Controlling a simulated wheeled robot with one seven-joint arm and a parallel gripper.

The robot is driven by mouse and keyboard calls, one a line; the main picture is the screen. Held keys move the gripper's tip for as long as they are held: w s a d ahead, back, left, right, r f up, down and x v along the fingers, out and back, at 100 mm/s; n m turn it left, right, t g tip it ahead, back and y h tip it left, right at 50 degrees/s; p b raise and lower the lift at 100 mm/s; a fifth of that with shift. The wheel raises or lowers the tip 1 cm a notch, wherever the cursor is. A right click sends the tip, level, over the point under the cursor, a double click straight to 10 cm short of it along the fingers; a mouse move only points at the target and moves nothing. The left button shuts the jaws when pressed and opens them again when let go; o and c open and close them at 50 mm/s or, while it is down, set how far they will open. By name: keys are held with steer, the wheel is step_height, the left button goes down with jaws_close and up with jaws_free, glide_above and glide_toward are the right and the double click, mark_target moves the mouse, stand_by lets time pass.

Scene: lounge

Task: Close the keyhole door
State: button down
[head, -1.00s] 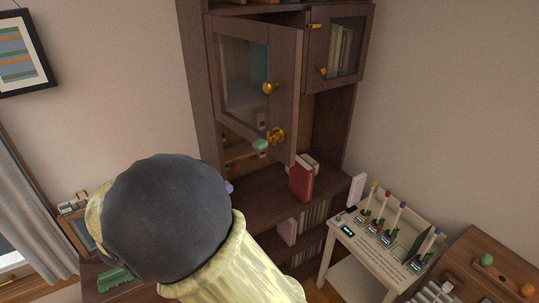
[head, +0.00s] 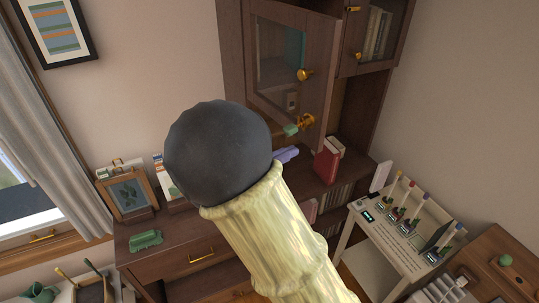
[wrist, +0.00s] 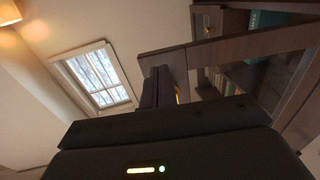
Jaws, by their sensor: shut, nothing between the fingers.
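The door with the brass knob and keyhole-side fitting, a glass-paned wooden door (head: 321,85), stands swung open on the left of the upper cabinet. Its brass knob (head: 305,74) is on the right stile. A second brass piece (head: 307,120) with a green piece (head: 290,130) shows near the lower corner. In the wrist view, a wooden frame with glass (wrist: 245,45), apparently this door, is at the right. My gripper (wrist: 163,72) is shut and empty close beside the frame; contact cannot be told. In the head view my arm hides the gripper.
A smaller glass door (head: 343,45) to the right is closed. A red book (head: 326,161) stands on the shelf below. A picture frame (head: 130,193) and a green object (head: 146,241) are on the left desk. A white side table (head: 385,235) stands at right.

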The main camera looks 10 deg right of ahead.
mark_target(308, 144)
steer(key=p+x, duration=0.1)
steer(key=x, duration=0.2)
steer(key=shift+d, duration=0.2)
steer(key=shift+w+d, duration=0.1)
